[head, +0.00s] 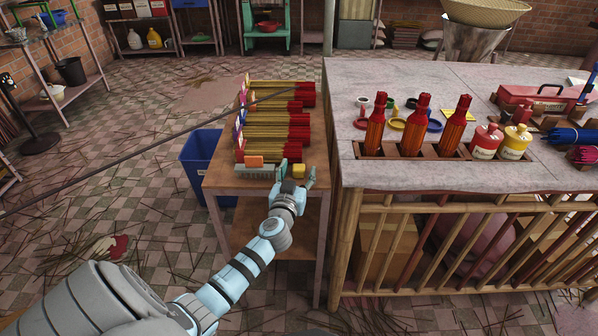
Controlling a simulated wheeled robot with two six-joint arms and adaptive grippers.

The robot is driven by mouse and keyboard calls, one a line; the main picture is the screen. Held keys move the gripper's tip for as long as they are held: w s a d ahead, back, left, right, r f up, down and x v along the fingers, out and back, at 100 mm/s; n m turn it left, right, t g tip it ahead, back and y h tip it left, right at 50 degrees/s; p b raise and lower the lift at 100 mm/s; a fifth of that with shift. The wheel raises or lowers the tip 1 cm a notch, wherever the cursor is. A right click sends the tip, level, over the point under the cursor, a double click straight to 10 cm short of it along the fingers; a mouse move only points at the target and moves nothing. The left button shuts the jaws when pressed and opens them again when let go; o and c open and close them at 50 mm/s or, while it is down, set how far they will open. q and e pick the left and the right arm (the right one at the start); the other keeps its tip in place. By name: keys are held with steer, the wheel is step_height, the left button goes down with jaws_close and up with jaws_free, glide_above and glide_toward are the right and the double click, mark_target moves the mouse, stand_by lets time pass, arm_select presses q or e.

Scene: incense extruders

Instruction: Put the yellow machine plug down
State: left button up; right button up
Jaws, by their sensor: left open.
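The yellow machine plug (299,171) is a small yellow block at the front right corner of the small wooden table (222,180). It appears to rest on that table top. My left gripper (297,174) is open, with its fingers on either side of the plug. I cannot tell whether a finger still touches it. My left arm reaches in from the lower left. An orange block (254,161) lies to the left of the yellow plug, near a grey ridged strip (255,172). My right gripper is not in view.
Bundles of red-tipped incense sticks (280,120) fill the table behind the plug. A grey-topped counter (450,85) stands close on the right, with several red bundles upright in a rack (370,152). A blue bin (196,158) stands left. A thin dark line crosses the view.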

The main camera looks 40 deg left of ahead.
arm_select(q)
steer(key=shift+s+r, duration=0.1)
steer(key=c, duration=1.3)
steer(key=shift+c, duration=0.2)
